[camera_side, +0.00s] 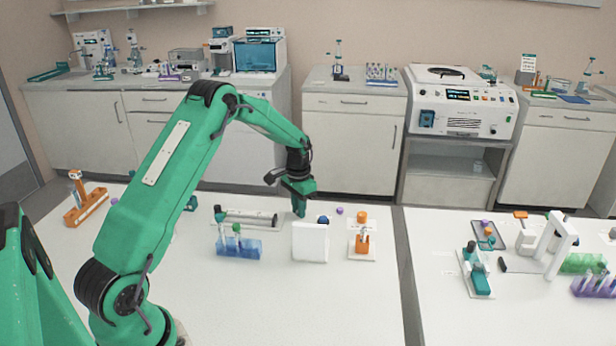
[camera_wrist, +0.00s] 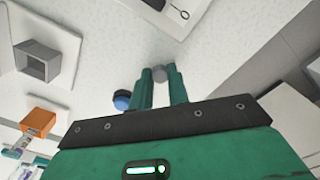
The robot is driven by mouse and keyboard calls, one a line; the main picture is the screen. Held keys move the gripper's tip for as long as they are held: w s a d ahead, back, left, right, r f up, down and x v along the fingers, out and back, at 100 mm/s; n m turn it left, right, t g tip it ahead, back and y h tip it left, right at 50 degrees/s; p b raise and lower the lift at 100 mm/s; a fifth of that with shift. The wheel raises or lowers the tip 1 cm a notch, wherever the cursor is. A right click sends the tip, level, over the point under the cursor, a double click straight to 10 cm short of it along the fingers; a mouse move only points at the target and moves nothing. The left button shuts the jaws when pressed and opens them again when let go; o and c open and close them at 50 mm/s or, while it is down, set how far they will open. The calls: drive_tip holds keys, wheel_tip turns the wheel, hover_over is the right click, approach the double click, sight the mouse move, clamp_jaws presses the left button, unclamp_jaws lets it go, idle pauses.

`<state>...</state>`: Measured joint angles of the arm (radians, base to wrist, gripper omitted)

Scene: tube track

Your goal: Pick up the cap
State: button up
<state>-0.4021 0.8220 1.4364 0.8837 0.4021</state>
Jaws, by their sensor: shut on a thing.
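My gripper (camera_side: 299,209) hangs low over the white table, behind the white block. In the wrist view its two green fingers (camera_wrist: 160,82) are close together with a small rounded grey piece, which looks like a cap (camera_wrist: 159,73), between their tips. The side view does not show this piece clearly. A dark blue cap (camera_wrist: 122,101) lies beside the left finger in the wrist view, apart from the grip. It also shows in the side view (camera_side: 323,220), just behind the white block. A purple cap (camera_side: 340,211) lies farther right on the table.
The white block (camera_side: 310,243) stands in front of my gripper. A blue tube rack (camera_side: 238,247) and a tray with a long tube (camera_side: 247,218) are to the left. An orange-topped holder (camera_side: 362,240) is to the right. The table front is clear.

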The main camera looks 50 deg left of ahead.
drive_tip(key=shift+r, duration=0.15)
drive_tip(key=shift+r, duration=0.5)
drive_tip(key=r, duration=0.3)
drive_tip(key=shift+d+r, duration=0.15)
drive_tip(key=shift+d, duration=0.15)
drive_tip(key=s+d+r, duration=0.1)
drive_tip(key=d+r, duration=0.5)
drive_tip(key=d, duration=0.5)
drive_tip(key=shift+s+r, duration=0.2)
drive_tip(key=shift+s, duration=0.1)
drive_tip(key=w+d+r, duration=0.1)
drive_tip(key=d, duration=0.2)
drive_tip(key=w+d+r, duration=0.1)
drive_tip(key=w+d, duration=0.1)
drive_tip(key=d, duration=0.2)
drive_tip(key=w+d+r, duration=0.1)
drive_tip(key=w+d, duration=0.1)
drive_tip(key=d, duration=0.1)
drive_tip(key=shift+w+d+r, duration=0.15)
drive_tip(key=shift+d+r, duration=0.2)
drive_tip(key=shift+r, duration=0.05)
drive_tip(key=shift+f, duration=0.25)
drive_tip(key=shift+f, duration=2.55)
